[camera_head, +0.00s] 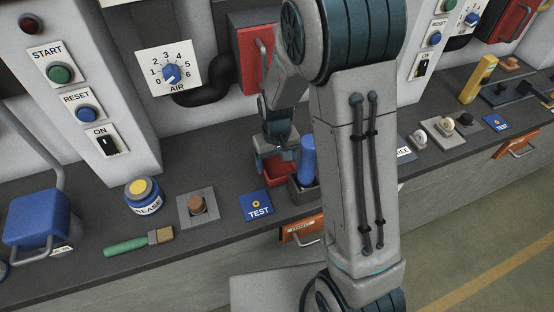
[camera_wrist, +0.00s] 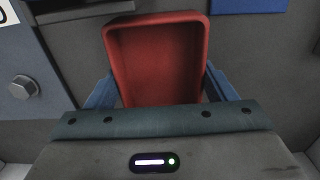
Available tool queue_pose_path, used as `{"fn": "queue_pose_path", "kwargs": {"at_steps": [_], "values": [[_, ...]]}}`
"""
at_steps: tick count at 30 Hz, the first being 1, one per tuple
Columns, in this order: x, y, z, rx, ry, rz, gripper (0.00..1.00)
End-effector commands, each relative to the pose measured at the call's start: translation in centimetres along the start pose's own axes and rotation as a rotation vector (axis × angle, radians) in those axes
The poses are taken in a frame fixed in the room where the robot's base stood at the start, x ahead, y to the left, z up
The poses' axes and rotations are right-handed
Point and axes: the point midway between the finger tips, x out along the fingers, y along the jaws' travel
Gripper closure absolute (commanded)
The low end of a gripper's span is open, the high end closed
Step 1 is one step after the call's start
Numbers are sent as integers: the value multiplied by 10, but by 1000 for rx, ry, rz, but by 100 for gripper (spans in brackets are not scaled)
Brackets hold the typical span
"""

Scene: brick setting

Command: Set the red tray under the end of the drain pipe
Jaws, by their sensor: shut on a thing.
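The red tray (camera_head: 279,173) is at the back of the dark counter, under my gripper (camera_head: 275,155), partly hidden by it. In the wrist view the red tray (camera_wrist: 156,62) sits between the two blue fingers of my gripper (camera_wrist: 157,90), which is shut on it. I cannot tell whether the tray touches the counter. A dark bent pipe (camera_head: 208,95) shows on the wall below the AIR dial, left of the tray. I cannot tell whether it is the drain pipe, and its end is not clear.
A blue cylinder (camera_head: 308,160) stands in a dark holder just right of the tray. A blue TEST plate (camera_head: 257,204), a push button block (camera_head: 197,204), a grease tin (camera_head: 143,195) and a green brush (camera_head: 135,242) lie to the left. My arm hides the counter's middle.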

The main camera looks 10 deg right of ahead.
Motion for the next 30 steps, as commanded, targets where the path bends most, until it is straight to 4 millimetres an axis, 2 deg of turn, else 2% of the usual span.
{"fn": "queue_pose_path", "kwargs": {"at_steps": [3, 4, 6, 14, 19, 23, 30], "values": [[4, 0, 0, 0, 1, 0, 58], [4, 0, 0, 0, 0, 0, 20], [3, 0, 0, 0, 0, 0, 1], [3, 0, 0, 0, 0, 0, 1], [-6, 0, -1, 0, 3, 0, 1], [-26, 0, -1, -1, 5, -1, 1], [-78, 0, -1, 0, 6, 0, 1]]}}
